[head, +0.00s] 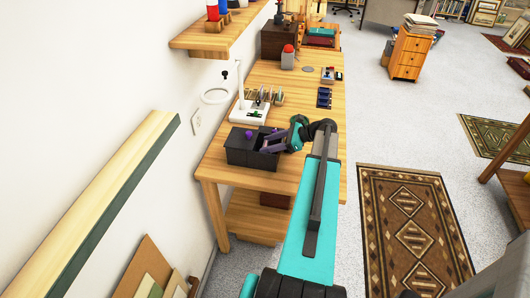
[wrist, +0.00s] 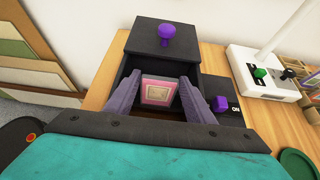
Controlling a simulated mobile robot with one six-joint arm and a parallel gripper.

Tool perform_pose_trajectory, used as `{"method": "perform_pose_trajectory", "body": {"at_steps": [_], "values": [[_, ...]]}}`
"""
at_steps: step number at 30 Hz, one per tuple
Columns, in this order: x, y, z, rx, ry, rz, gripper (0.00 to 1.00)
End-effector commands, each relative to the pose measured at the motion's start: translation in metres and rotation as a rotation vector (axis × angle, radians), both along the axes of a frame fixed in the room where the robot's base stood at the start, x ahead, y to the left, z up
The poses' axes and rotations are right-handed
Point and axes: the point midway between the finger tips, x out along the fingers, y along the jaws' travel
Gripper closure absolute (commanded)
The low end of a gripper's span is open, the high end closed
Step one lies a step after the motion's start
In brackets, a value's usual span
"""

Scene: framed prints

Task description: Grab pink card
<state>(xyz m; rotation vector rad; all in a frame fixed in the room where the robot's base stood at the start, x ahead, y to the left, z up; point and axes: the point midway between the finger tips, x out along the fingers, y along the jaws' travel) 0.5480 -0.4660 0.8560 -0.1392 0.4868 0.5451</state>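The pink card (wrist: 158,92) stands nearly upright inside a dark box with its face toward the wrist camera. It has a pale square label in its middle. The dark box (wrist: 135,45) has a purple knob (wrist: 166,33) on its top; in the head view the box (head: 240,153) sits at the table's near left. My gripper (wrist: 159,78) reaches into the box opening, with one purple-grey finger on each side of the card. The fingers are apart, and I see no clear contact with the card. The card's lower part is hidden in the box.
A second purple knob (wrist: 221,104) sits on a dark block marked ON, right of the opening. The wooden table (head: 222,180) holds several small items. A wall shelf (head: 215,40) juts out above.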

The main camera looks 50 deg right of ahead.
Motion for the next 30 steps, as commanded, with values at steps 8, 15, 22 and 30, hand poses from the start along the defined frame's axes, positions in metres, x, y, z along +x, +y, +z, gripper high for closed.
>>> {"method": "perform_pose_trajectory", "body": {"at_steps": [8,15,22,30], "values": [[0.000,0.000,0.000,0.000,0.000,0.000,0.76],[0.000,0.000,0.002,0.000,0.000,-0.001,0.76],[0.000,-0.001,0.016,-0.002,-0.001,-0.001,0.76],[-0.001,-0.001,0.047,-0.003,-0.002,-0.002,0.76]]}}
